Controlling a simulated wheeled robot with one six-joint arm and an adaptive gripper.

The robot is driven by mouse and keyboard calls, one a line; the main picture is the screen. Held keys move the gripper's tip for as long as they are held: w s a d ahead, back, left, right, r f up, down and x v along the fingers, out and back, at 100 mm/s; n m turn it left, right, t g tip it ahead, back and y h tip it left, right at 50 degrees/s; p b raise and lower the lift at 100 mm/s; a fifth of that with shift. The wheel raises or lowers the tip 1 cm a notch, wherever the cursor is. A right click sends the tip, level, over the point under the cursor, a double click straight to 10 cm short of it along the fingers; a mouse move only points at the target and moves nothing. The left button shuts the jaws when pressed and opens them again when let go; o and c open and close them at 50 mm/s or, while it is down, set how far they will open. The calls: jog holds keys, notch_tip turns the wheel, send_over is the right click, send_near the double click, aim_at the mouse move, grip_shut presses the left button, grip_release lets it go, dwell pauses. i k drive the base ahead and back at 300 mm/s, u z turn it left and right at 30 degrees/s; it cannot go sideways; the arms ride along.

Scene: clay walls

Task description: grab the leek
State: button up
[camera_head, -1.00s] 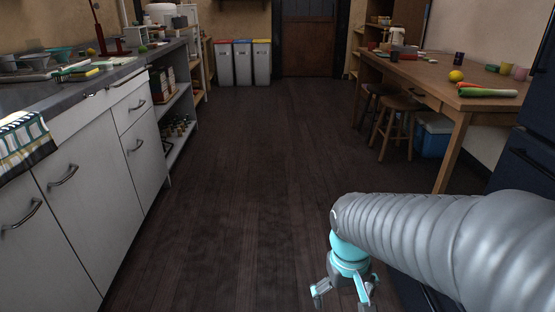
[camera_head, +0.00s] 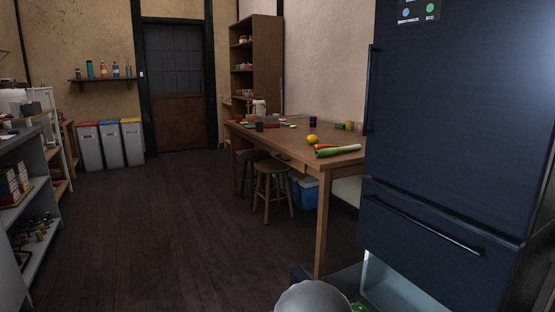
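The leek (camera_head: 340,151) is a long green stalk with a pale end. It lies on the near right end of the wooden table (camera_head: 313,166), beside an orange carrot-like item (camera_head: 322,146). The leek is some distance ahead of me, past the dark fridge's left side. My gripper is not in view; only a rounded grey part of my arm shows at the bottom edge. Nothing is seen touching the leek.
A dark fridge (camera_head: 455,130) fills the right, with a lower compartment open (camera_head: 375,285) near my arm. Stools (camera_head: 272,180) and a blue cooler (camera_head: 303,192) stand under the table. A lemon (camera_head: 312,139) lies near the leek. The floor (camera_head: 170,240) left of the table is clear.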

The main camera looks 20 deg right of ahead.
aim_at(328, 151)
jog(key=z, duration=0.1)
jog(key=i, duration=4.95)
jog(key=z, duration=3.5)
